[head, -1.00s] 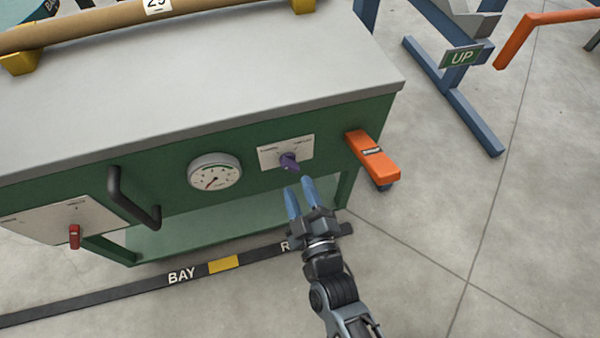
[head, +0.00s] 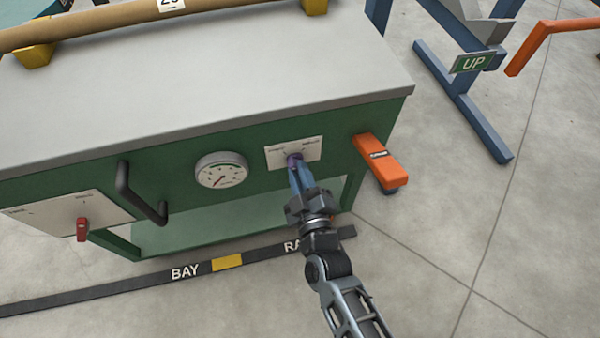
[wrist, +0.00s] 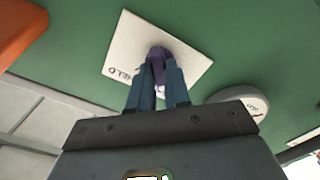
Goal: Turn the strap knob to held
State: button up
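The purple strap knob (head: 295,160) sits on a white label plate (head: 311,149) on the green front panel. My gripper (head: 298,174) reaches up to it with its blue fingers. In the wrist view the knob (wrist: 158,55) is between the two fingertips (wrist: 158,75), which appear closed against its sides. A "HELD" mark (wrist: 117,74) shows at the left of the plate in the wrist view, the side toward the orange handle. The fingers hide much of the knob, so I cannot tell where it points.
An orange handle (head: 380,162) juts out to the right of the plate. A round gauge (head: 222,170), a black bar handle (head: 139,194) and a red switch (head: 82,229) are to the left.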

grip_shut()
jog(key=shift+m, duration=0.4)
jog(key=shift+m+b, duration=1.15)
jog(key=shift+m, duration=6.45)
jog(key=o, duration=0.5)
grip_release()
